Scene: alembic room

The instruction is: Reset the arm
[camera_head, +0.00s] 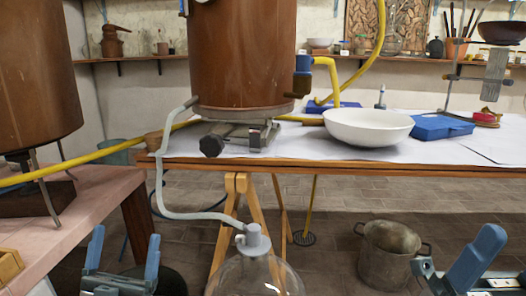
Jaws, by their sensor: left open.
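My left gripper (124,262) is at the bottom left of the head view. Its two blue fingers point up and stand apart, with nothing between them. It is in front of the pink-topped table and to the left of the glass flask. My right gripper (478,262) is at the bottom right corner. One large blue finger shows there, tilted up to the right. The rest is cut off by the frame edge, so its opening cannot be told. No object shows at its fingers.
A glass flask (254,275) with a grey hose stands between the grippers. A metal pot (390,252) is on the brick floor. The white-covered table (300,150) holds a copper vessel (242,55), a white bowl (368,128) and a blue box (440,127). A yellow hose (95,155) crosses at left.

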